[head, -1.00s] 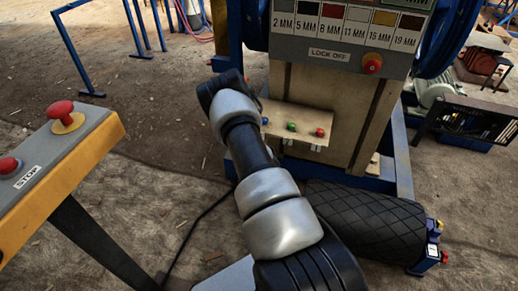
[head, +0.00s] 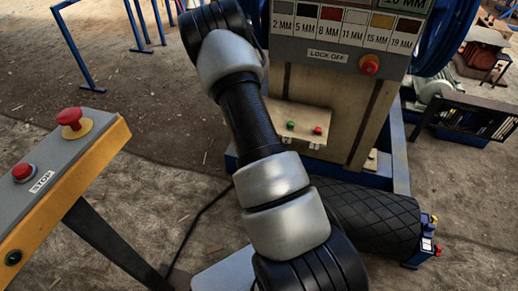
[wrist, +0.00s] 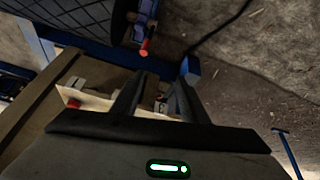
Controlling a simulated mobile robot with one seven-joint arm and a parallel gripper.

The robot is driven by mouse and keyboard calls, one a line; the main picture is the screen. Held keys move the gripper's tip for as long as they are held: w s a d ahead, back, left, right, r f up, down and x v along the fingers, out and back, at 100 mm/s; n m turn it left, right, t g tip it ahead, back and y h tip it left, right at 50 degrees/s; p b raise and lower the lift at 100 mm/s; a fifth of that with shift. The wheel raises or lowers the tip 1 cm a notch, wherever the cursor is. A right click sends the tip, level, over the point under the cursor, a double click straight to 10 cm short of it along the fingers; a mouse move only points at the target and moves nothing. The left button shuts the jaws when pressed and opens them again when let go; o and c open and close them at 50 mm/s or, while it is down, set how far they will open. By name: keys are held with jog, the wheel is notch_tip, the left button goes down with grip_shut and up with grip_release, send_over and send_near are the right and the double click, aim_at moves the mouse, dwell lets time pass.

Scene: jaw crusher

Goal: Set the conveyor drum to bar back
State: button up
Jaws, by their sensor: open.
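The conveyor drum (head: 370,220) is a black roller with a diamond pattern, low in front of the machine in the head view. Its left part is hidden behind my arm. A blue end block (head: 424,245) with yellow labels and a red knob sits at its right end. In the wrist view the patterned drum (wrist: 75,18) shows at the top left, with a blue fitting and a red-orange tip (wrist: 145,47) near its end. My gripper (wrist: 156,88) is open, its fingers apart, with that tip beyond them. No contact shows. The head view does not show the gripper.
A pale panel with green and red buttons (head: 305,127) stands behind my arm; it also shows in the wrist view (wrist: 95,103). A yellow-edged stop console (head: 95,150) is at the left. A sign with a red lock-off knob (head: 369,64) is above.

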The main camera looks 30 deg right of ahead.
jog(key=shift+w+a+r, duration=0.1)
jog(key=shift+a+r, duration=0.1)
jog(key=shift+r, duration=0.5)
jog(key=shift+c, duration=0.4)
jog(key=shift+a+f, duration=0.1)
jog(key=shift+f, duration=0.25)
jog(key=c, duration=0.4)
jog(key=f, duration=0.2)
jog(key=s+a+f+n+b, duration=0.1)
jog(key=f, duration=0.1)
jog(key=s+f+n, duration=0.1)
jog(key=f, duration=0.1)
jog(key=shift+s+a+f+g+h, duration=0.2)
jog(key=shift+s+g+h, duration=0.1)
jog(key=shift+g, duration=0.1)
grip_shut()
notch_tip(320, 180, down, 9)
jog(key=s+d+n+h+b, duration=0.2)
jog(key=n+h+b, duration=0.15)
jog(key=n, duration=0.55)
jog(key=w+d+f+n+t+b, duration=0.2)
jog(key=w+d+f+n+b, duration=0.1)
jog(key=w+d+f+b, duration=0.2)
jog(key=shift+w+d+f+b, duration=0.3)
jog(key=shift+w+d+f, duration=0.9)
jog(key=shift+d, duration=0.9)
